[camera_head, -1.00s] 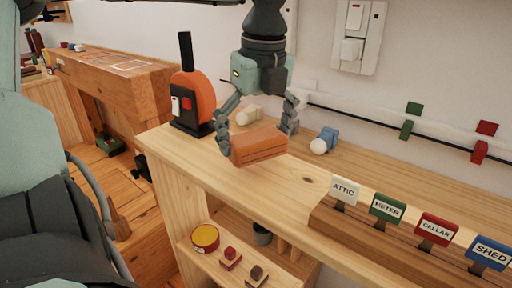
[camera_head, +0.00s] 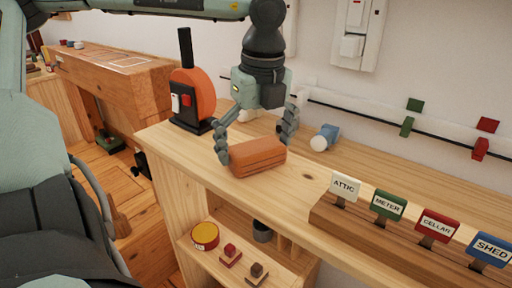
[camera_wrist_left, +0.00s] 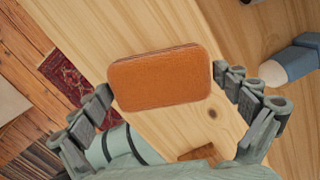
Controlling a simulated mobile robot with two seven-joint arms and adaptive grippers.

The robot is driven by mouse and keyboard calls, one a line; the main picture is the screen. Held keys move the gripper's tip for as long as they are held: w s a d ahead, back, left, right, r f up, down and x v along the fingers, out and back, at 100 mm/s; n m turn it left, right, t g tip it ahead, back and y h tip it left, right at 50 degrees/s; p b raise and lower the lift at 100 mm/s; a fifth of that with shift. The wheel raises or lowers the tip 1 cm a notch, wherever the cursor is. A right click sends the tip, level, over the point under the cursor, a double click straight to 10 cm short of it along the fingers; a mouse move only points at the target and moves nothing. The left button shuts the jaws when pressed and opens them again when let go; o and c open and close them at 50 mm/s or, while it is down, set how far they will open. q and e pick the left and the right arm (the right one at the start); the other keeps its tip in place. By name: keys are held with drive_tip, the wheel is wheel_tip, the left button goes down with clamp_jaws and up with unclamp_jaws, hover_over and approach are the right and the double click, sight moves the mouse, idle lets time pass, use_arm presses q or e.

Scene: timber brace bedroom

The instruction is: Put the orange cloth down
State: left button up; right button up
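The orange cloth (camera_head: 258,158) is a thick folded block, low at the wooden bench top (camera_head: 180,150), near its front edge. My left gripper (camera_head: 254,150) points down over it, with one finger at each end of the cloth. In the left wrist view the cloth (camera_wrist_left: 160,82) sits between the two fingertips (camera_wrist_left: 162,80), which lie close against its short ends. The gripper looks shut on it. Whether the cloth's underside fully rests on the wood is hard to tell. My right gripper is not in view.
An orange and black device (camera_head: 192,95) stands left of the gripper. A blue and white bulb-like piece (camera_head: 324,138) lies behind right. Labelled tags, including ATTIC (camera_head: 345,186), stand on a raised rail at right. A lower shelf holds a yellow-red tin (camera_head: 205,235). Bare wood lies right of the cloth.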

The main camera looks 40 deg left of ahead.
sight(260, 150)
use_arm(q)
drive_tip(key=shift+r, duration=0.7)
wheel_tip(260, 150, up, 11)
drive_tip(key=d, duration=0.1)
drive_tip(key=shift+s+d, duration=0.2)
drive_tip(key=shift+d, duration=0.05)
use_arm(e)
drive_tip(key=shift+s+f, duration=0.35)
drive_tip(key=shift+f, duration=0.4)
use_arm(q)
drive_tip(key=shift+f, duration=0.15)
